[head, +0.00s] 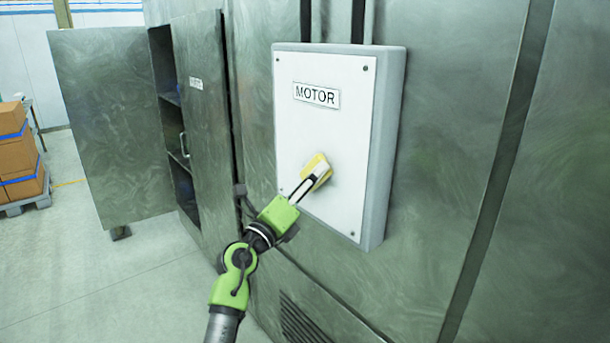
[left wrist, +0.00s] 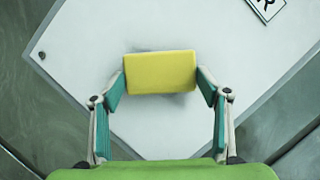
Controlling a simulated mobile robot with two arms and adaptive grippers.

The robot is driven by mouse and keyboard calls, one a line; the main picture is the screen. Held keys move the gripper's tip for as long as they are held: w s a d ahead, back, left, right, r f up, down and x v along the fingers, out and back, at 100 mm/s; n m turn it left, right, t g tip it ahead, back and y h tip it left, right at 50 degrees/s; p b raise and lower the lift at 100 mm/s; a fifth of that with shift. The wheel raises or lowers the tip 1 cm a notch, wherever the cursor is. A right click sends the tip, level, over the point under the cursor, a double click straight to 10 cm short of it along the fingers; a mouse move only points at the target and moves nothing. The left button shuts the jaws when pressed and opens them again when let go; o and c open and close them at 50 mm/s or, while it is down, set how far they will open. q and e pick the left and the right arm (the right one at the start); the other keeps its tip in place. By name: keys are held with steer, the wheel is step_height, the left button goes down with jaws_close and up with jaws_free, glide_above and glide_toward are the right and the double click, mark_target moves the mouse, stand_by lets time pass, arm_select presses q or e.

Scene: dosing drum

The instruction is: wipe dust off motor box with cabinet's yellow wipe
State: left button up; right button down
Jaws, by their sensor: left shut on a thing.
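The motor box (head: 340,120) is a white-faced grey box marked MOTOR on the green metal housing. Its white face also fills the left wrist view (left wrist: 150,130), tilted. My left gripper (head: 310,182) is shut on the yellow wipe (head: 321,165), at the lower middle of the face. In the left wrist view the wipe (left wrist: 160,72) spans between the two fingertips, against or very close to the face; contact cannot be told for sure. A faint grey smudge shows around the wipe, dust or shadow. My right gripper is out of view.
The cabinet (head: 200,130) stands at the left with one door (head: 110,120) swung wide and dark shelves inside. Boxes on a pallet (head: 25,203) are at the far left. The floor in front of the cabinet is clear.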

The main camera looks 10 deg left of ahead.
mark_target(303, 172)
arm_select(q)
steer(key=shift+s+d+p, duration=0.7)
steer(key=shift+d+p, duration=0.3)
steer(key=shift+p, duration=0.1)
steer(key=shift+s+d+p, duration=0.35)
steer(key=shift+s+d, duration=0.05)
steer(key=shift+d, duration=0.1)
steer(key=shift+s+d+p, duration=0.5)
steer(key=shift+d+p, duration=0.05)
steer(key=shift+p, duration=0.3)
steer(key=shift+s+d+p, duration=0.55)
steer(key=shift+s+d, duration=0.1)
steer(key=shift+d, duration=0.15)
steer(key=shift+a, duration=0.1)
steer(key=shift+w+a+f, duration=0.1)
steer(key=shift+w+a, duration=1.1)
steer(key=shift+a, duration=0.25)
steer(key=shift+w+a+b, duration=0.6)
steer(key=shift+w+a, duration=0.3)
steer(key=shift+a, duration=0.2)
steer(key=shift+w+a+b, duration=0.55)
steer(key=shift+w+a, duration=0.35)
steer(key=shift+a, duration=0.2)
steer(key=shift+w+a, duration=0.45)
steer(key=shift+a, duration=0.15)
steer(key=shift+w+a+b, duration=0.6)
steer(key=shift+a+b, duration=0.2)
steer(key=shift+b, duration=0.1)
steer(key=shift+w+a, duration=0.45)
steer(key=shift+a, duration=0.1)
